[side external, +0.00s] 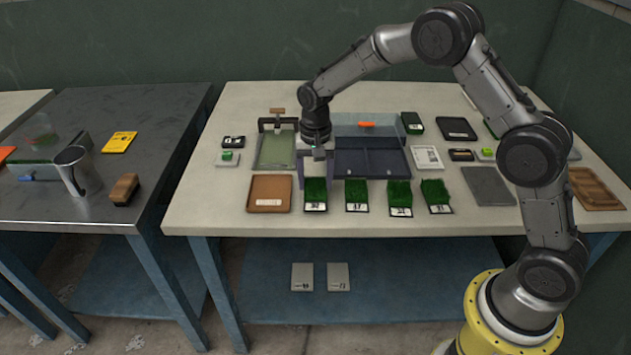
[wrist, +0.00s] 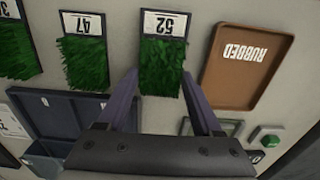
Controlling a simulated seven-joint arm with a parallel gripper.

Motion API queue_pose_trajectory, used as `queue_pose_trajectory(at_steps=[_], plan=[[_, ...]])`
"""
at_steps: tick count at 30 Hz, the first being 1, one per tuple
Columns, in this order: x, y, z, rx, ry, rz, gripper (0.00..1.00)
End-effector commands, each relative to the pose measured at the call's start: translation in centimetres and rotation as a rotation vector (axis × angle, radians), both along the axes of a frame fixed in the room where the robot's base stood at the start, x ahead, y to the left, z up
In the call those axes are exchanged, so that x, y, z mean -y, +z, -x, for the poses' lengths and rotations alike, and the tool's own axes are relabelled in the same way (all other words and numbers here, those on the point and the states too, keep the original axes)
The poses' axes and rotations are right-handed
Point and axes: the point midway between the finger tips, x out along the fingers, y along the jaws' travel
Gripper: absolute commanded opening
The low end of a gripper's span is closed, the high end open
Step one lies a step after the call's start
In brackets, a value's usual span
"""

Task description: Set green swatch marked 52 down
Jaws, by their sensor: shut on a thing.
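The green swatch marked 52 (wrist: 163,55) is a tuft of turf on a dark backing with a white number label. In the wrist view it is between the two fingers of my gripper (wrist: 160,80), which is shut on it. In the side view my gripper (side external: 314,178) points down at the same swatch (side external: 316,190), at the left end of a row of swatches. It looks level and at or very near the tabletop; I cannot tell whether its underside touches. The label is uncovered.
A brown tray marked RUBBED (wrist: 243,75) lies close beside the swatch. On its other side is a swatch marked 47 (wrist: 86,50), with a gap between. More swatches (side external: 399,195) continue the row. A dark blue compartmented tray (side external: 372,160) is behind. The front table strip (side external: 340,224) is clear.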

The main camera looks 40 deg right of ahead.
Motion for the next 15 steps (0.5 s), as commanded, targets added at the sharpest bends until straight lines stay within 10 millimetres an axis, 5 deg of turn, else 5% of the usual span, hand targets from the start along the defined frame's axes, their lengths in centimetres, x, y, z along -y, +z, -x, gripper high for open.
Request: queue_pose_trajectory(at_steps=[13,14,15], plan=[[0.01,-1.09,0.01,0.000,0.000,0.000,0.16],[0.01,-1.08,-0.01,0.001,0.000,0.000,0.70],[0.00,-1.05,-0.01,0.001,0.000,0.000,0.78]])
